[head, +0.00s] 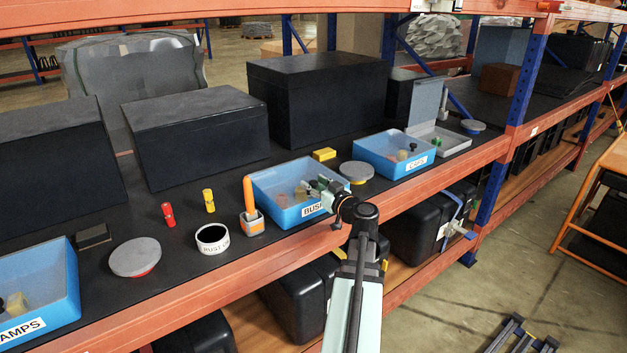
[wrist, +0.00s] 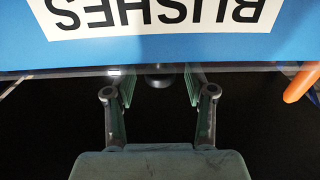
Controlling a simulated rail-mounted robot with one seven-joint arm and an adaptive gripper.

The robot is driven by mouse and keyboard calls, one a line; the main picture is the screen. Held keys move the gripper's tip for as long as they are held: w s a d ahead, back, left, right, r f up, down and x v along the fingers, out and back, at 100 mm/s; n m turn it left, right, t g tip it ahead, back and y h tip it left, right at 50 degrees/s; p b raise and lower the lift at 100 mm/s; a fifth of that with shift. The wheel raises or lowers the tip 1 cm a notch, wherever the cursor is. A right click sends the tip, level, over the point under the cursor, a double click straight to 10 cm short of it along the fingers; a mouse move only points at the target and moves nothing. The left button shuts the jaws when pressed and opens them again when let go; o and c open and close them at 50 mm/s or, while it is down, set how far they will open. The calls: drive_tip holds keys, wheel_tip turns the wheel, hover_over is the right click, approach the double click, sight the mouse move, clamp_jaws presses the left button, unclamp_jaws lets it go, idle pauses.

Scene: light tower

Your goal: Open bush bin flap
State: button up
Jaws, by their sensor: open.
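The blue bush bin (head: 265,205) stands near the shelf's front edge, with a few small parts inside. Its white BUSHES label shows upside down in the wrist view, on the blue front wall (wrist: 290,48). A thin clear strip, seemingly the flap's edge (wrist: 80,71), runs along that wall, with a dark round knob (wrist: 158,78) at its middle. My gripper (head: 322,186) is at the bin's front right side in the head view. In the wrist view my gripper (wrist: 159,88) is open, its fingers on either side of the knob. I cannot tell whether they touch it.
An orange-handled tool in a small holder (head: 251,217) stands just left of the bin. A white round tub (head: 212,239) is farther left. A yellow block (head: 324,154) and a grey round lid (head: 356,172) lie behind and right. The blue CAPS bin (head: 369,159) stands farther right.

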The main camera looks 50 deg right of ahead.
drive_tip(key=shift+w+d, duration=0.1)
drive_tip(key=shift+w, duration=0.3)
clamp_jaws()
drive_tip(key=shift+r, duration=0.1)
